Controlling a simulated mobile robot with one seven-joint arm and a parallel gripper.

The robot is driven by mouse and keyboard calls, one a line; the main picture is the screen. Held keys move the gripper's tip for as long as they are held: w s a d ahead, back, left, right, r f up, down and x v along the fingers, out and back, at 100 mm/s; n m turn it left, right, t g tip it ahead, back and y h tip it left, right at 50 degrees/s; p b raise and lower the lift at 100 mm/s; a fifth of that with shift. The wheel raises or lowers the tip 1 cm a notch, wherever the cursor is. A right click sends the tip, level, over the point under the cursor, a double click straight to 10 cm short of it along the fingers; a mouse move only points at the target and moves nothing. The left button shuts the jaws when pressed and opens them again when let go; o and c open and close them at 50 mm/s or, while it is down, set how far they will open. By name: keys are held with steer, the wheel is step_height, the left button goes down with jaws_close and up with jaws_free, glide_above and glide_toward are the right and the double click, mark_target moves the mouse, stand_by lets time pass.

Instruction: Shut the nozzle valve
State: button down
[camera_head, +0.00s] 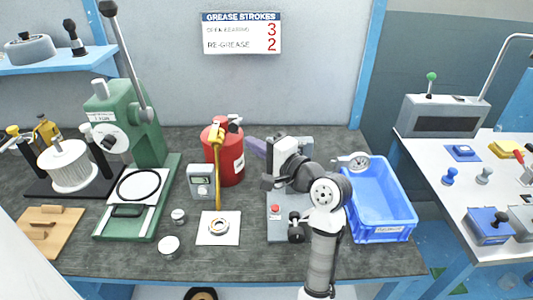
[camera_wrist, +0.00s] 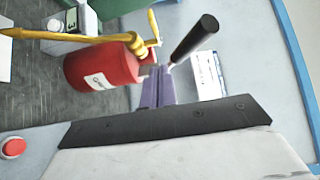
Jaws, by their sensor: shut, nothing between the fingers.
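No part is labelled as the nozzle valve. A red can (camera_head: 231,165) stands at the bench's middle, with a yellow pipe (camera_head: 217,170) running down its front. In the wrist view the red can (camera_wrist: 100,66) appears sideways. A small yellow handle (camera_wrist: 154,27) stands up at the pipe's top end; I cannot tell whether this is the valve or how it is set. My gripper (camera_head: 250,144) is shut and empty, its purple fingers pointing left, just right of the can. In the wrist view its fingertips (camera_wrist: 160,68) appear beside the can's top; contact is unclear.
A green press (camera_head: 125,125) with a tall lever stands left. A grey meter (camera_head: 201,182) is in front of the can, near a ring on a white pad (camera_head: 205,239). A red button (camera_head: 275,208) and a blue bin (camera_head: 380,234) are right. Bare bench lies along the front.

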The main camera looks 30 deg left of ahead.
mark_target(213, 135)
steer(key=s+a, duration=0.1)
steer(key=a, duration=0.5)
steer(key=shift+s+a+b, duration=0.15)
steer(key=shift+a+b, duration=0.2)
steer(key=shift+a, duration=0.05)
steer(key=shift+t, duration=0.3)
